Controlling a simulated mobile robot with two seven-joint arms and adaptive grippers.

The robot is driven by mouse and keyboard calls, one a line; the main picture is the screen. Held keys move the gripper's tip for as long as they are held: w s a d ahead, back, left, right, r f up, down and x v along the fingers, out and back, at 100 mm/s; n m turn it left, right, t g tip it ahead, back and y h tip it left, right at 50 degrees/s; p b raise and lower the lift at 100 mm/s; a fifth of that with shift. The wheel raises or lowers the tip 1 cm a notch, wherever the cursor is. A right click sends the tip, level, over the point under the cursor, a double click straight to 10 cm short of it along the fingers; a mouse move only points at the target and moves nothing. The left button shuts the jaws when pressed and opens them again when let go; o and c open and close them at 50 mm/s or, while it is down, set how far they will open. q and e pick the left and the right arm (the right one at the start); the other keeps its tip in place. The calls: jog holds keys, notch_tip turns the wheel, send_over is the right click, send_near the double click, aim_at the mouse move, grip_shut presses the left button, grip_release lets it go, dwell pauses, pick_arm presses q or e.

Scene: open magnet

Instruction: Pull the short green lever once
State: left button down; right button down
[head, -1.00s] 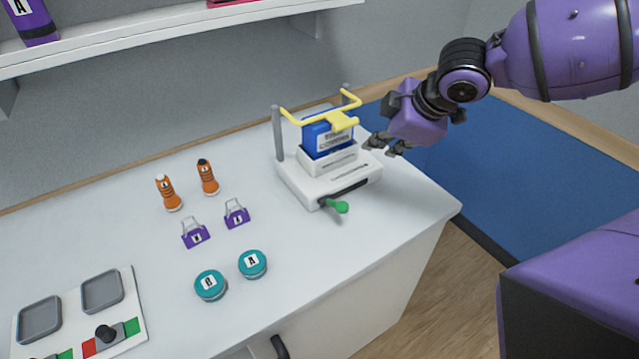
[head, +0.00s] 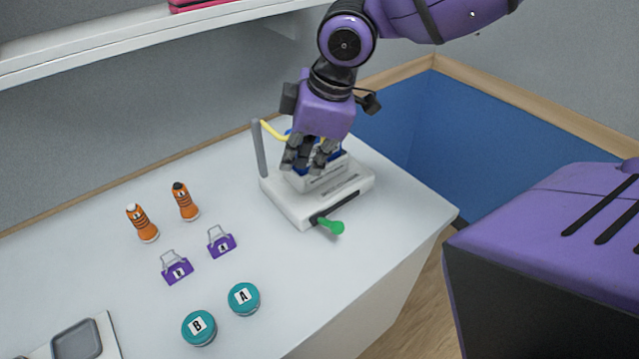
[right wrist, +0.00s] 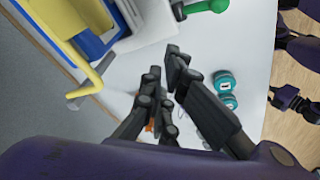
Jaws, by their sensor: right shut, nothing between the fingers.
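The short green lever (head: 331,226) sticks out of the front of a white device (head: 295,212) on the counter. It also shows at the top of the right wrist view (right wrist: 208,6). A blue block and a yellow handle (head: 272,131) sit on the device; in the right wrist view the yellow handle (right wrist: 75,45) is at upper left. My right gripper (head: 308,168) is in front of the device's upper part and hides much of the block and handle. Its fingers (right wrist: 170,72) are shut and empty, apart from the lever. My left gripper is not in view.
A grey tray (head: 76,341) is at bottom left. A shelf (head: 130,40) hangs above. The counter right of the device is clear.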

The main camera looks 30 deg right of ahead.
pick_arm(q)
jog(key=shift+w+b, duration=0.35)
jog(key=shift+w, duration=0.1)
pick_arm(e)
send_over(330, 225)
jog(key=w+a, duration=0.2)
notch_tip(330, 225, down, 7)
jog(key=shift+s+d+f, duration=0.15)
jog(key=shift+d+f, duration=0.05)
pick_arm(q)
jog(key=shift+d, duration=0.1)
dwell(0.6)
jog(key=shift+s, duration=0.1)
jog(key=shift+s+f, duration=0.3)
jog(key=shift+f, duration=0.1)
pick_arm(e)
jog(key=shift+s+f, duration=0.2)
jog(key=shift+f, duration=0.15)
